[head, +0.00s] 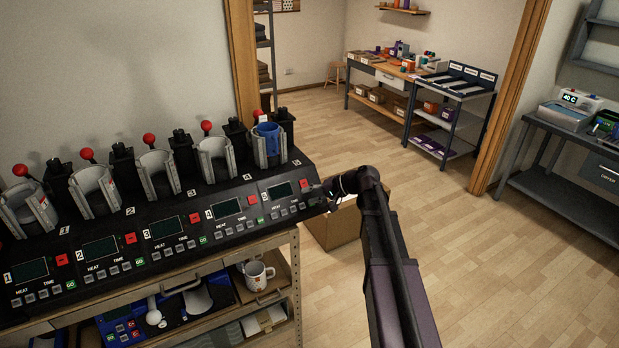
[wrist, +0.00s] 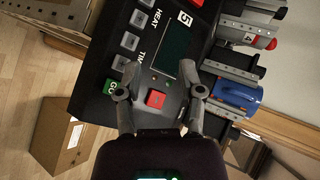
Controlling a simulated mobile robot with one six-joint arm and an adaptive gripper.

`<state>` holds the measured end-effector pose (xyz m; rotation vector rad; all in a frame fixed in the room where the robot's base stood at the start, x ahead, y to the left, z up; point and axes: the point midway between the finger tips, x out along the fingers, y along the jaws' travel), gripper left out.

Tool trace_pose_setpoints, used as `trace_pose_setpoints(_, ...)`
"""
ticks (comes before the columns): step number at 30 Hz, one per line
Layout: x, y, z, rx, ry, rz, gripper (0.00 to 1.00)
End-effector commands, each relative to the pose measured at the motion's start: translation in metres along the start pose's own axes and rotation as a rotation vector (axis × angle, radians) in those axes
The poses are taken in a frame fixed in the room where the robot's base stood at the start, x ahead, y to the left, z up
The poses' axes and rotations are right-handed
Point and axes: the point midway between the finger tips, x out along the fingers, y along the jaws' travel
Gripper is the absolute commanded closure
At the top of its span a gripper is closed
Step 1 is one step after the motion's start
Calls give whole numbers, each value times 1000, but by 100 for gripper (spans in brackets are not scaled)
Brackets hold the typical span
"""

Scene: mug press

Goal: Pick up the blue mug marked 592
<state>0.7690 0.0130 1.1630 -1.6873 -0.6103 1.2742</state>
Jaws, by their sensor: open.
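A blue mug (head: 269,143) sits in the rightmost press clamp, station 5, on the black mug press (head: 137,235). In the wrist view the mug (wrist: 238,96) is at the right, held between the grey clamp parts, with its handle toward the lower side. No number can be read on it. My gripper (head: 326,192) is at the right end of the press, in front of and to the right of the mug. In the wrist view my gripper (wrist: 161,85) has its fingers spread and empty over the station 5 panel, apart from the mug.
Other clamps with red-knobbed levers (head: 149,140) stand in a row to the left. A white mug (head: 257,275) sits on the shelf below. A cardboard box (head: 334,224) is on the floor beside the press. The wooden floor to the right is open.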

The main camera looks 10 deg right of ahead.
Motion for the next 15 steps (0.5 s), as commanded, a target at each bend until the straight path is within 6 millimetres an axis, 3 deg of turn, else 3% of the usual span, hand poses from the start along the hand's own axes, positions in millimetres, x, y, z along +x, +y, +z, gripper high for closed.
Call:
trace_pose_setpoints(1,6,9,20,-17,-17,51,50)
trace_pose_setpoints(7,19,50,83,-94,-93,304,50)
trace_pose_setpoints(15,10,106,161,-203,-185,669,50)
